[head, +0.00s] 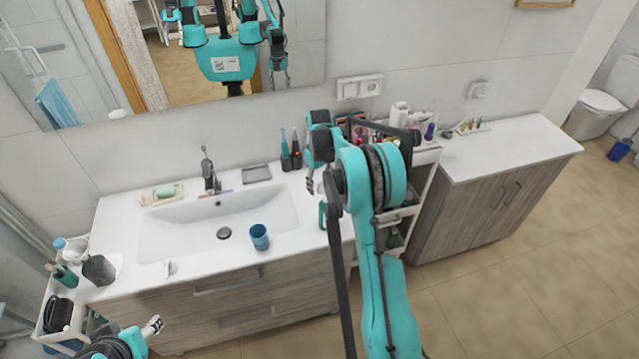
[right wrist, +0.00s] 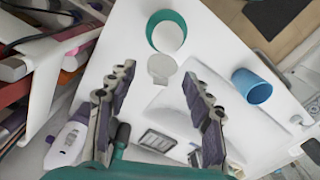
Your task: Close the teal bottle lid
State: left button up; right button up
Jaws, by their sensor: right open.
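The teal bottle (right wrist: 154,30) stands on the white counter, seen from above in the right wrist view, with a pale round inside. A pale round flap, seemingly its open lid (right wrist: 161,67), sticks out from its near side. In the head view the bottle (head: 322,215) is a small teal shape at the counter's right end, partly hidden by my right arm. My right gripper (right wrist: 159,74) is open and empty, its fingers on either side of the lid in the picture; contact does not show. My left gripper (head: 153,325) is low at the left, in front of the cabinet.
Electric toothbrushes (head: 290,155) stand behind. A cosmetics cart (head: 425,157) is at the right. The counter between bottle and cup is clear.

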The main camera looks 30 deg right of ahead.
aim_at(323, 191)
jog(key=c, duration=1.2)
jog(key=shift+o, duration=0.2)
